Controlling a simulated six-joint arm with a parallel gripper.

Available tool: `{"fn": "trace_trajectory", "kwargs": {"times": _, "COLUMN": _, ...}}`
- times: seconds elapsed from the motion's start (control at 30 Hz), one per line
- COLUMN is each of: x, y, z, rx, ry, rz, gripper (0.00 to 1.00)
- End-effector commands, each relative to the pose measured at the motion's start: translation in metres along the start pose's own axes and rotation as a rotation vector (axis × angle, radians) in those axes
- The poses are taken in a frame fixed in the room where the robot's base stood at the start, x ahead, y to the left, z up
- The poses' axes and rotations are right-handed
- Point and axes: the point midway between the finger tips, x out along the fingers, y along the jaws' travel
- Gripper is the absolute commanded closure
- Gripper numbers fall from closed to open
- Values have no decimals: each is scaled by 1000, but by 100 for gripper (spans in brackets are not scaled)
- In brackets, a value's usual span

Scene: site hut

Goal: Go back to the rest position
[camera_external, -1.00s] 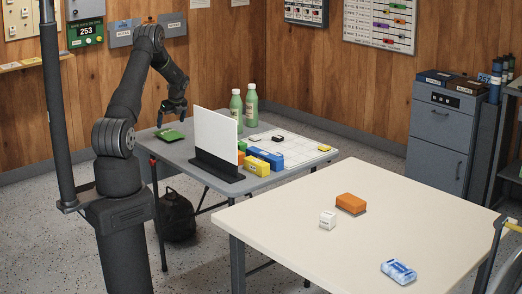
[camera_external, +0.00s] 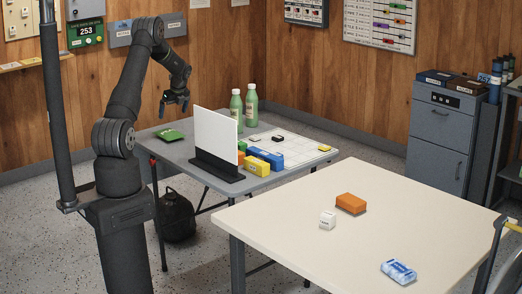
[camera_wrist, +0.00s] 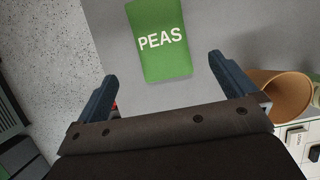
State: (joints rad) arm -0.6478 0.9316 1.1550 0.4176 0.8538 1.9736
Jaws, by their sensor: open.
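My gripper (camera_external: 175,100) is raised above the back left part of the grey folding table (camera_external: 183,151). Its two fingers are apart with nothing between them, as the wrist view (camera_wrist: 168,85) also shows. A green packet marked PEAS (camera_wrist: 162,40) lies flat on the table below and ahead of the fingers. The packet (camera_external: 169,135) also shows in the external view, near the table's back left, below my gripper and apart from it.
A white upright panel (camera_external: 216,135) in a dark stand is to the right of the packet. Behind it are green bottles (camera_external: 251,106), and coloured blocks (camera_external: 257,166) lie beside it. A brown round container (camera_wrist: 279,95) shows at the wrist view's right. The cream table (camera_external: 290,238) is in front.

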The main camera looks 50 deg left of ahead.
Motion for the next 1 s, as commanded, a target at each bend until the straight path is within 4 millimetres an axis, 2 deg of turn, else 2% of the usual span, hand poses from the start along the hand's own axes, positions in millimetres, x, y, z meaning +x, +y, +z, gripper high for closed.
{"fn": "trace_trajectory", "kwargs": {"times": 0.4, "x": 81, "y": 1, "z": -1, "rx": -1, "ry": 2, "rz": 2, "gripper": 0}}
{"fn": "trace_trajectory", "kwargs": {"times": 0.6, "x": 112, "y": 0, "z": -1, "rx": -1, "ry": 0, "rz": 0, "gripper": 0}}
{"fn": "trace_trajectory", "kwargs": {"times": 0.7, "x": 92, "y": 0, "z": 7, "rx": -2, "ry": -2, "rz": -2, "gripper": 0}}
{"fn": "trace_trajectory", "kwargs": {"times": 1.0, "x": 77, "y": 0, "z": 13, "rx": 0, "ry": 0, "rz": 0, "gripper": 0}}
